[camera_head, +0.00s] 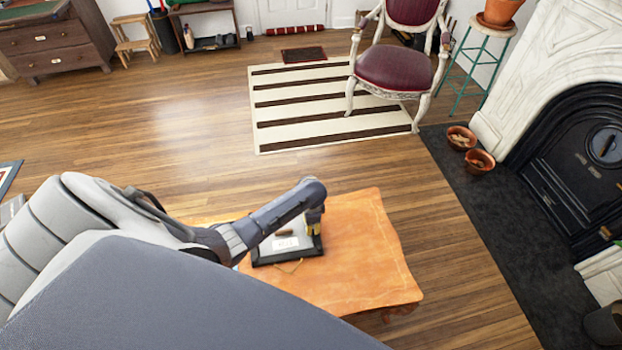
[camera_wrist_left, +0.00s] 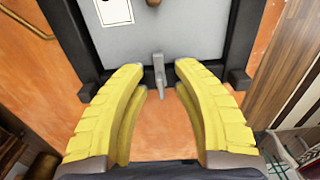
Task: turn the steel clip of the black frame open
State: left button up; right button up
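The black frame (camera_head: 258,257) lies on the orange table with its grey backing panel up. In the left wrist view its black side rails (camera_wrist_left: 240,38) flank the grey panel (camera_wrist_left: 190,35). The steel clip (camera_wrist_left: 159,76) is a narrow bar at the panel's near edge, pointing toward my gripper. My left gripper (camera_wrist_left: 159,72) is open, its yellow fingers on either side of the clip with gaps on both sides. In the head view the yellow fingertips (camera_head: 315,222) show at the frame's right end; the clip is hidden there. My right gripper is not in view.
The orange table (camera_head: 370,260) is clear to the right of the frame. A white label (camera_wrist_left: 115,12) and a brown piece (camera_wrist_left: 153,2) are on the panel. A chair (camera_head: 395,68) stands beyond on a striped rug (camera_head: 300,105).

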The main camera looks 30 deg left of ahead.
pick_arm(q)
grip_shut()
jog(key=shift+n, duration=0.3)
jog(key=n, duration=0.2)
jog(key=shift+s+d+n, duration=0.15)
jog(key=shift+n, duration=0.25)
jog(key=n, duration=0.4)
jog(key=shift+d+n, duration=0.2)
jog(key=shift+n, duration=0.1)
jog(key=n, duration=0.5)
jog(key=shift+d, duration=0.25)
jog(key=shift+d+n, duration=0.1)
jog(key=shift+n, duration=2.3)
